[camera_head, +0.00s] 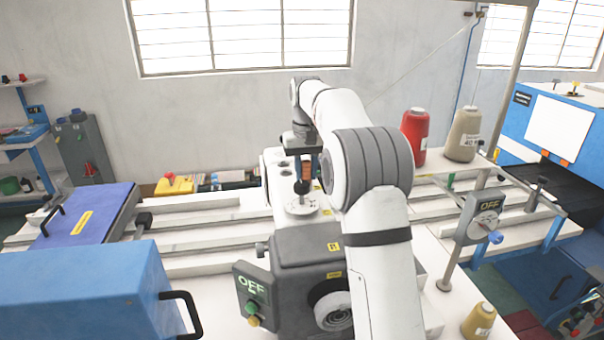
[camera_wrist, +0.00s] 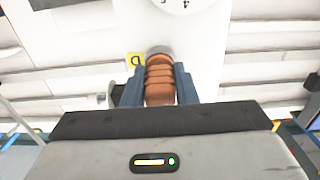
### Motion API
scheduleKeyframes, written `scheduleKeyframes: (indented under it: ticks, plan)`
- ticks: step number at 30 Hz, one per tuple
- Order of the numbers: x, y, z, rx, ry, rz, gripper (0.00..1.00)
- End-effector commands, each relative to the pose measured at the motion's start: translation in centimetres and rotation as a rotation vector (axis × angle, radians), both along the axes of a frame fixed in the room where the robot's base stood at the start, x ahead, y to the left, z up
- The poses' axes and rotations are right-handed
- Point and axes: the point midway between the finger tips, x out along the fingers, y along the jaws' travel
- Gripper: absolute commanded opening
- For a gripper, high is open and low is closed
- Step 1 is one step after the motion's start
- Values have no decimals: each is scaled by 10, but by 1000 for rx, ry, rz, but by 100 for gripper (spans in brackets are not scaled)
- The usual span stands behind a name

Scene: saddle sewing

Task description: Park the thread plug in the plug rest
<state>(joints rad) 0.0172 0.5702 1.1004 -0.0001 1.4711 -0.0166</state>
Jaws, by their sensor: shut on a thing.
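The thread plug (camera_wrist: 160,82) is an orange-brown ribbed piece with a grey far end. My gripper (camera_wrist: 157,65) is shut on it, one blue-grey finger on each side. In the head view, the plug (camera_head: 308,169) shows as a small orange patch below my gripper (camera_head: 306,160), over the white top of the sewing machine (camera_head: 270,180). I cannot tell whether the plug touches anything beneath it. I cannot clearly pick out the plug rest; dark round openings (camera_head: 284,163) show on the machine top, left of the gripper. A yellow letter label (camera_wrist: 135,60) lies left of the plug.
A white numbered dial (camera_head: 300,204) with a black knob sits just in front of the gripper. Red (camera_head: 415,133) and tan (camera_head: 463,134) thread cones stand on the right shelf. My arm hides the machine's right part.

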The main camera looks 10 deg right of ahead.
Motion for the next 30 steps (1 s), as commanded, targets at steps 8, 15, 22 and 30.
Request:
scheduleKeyframes:
  ticks: [8, 15, 22, 30]
  plan:
    - [0, 0, 3, 0, -1, 0, 0]
    - [0, 0, 10, 0, -2, 0, 0]
    - [0, 0, 16, 0, -1, 0, 0]
    - [0, 0, 23, 0, 0, 0, 0]
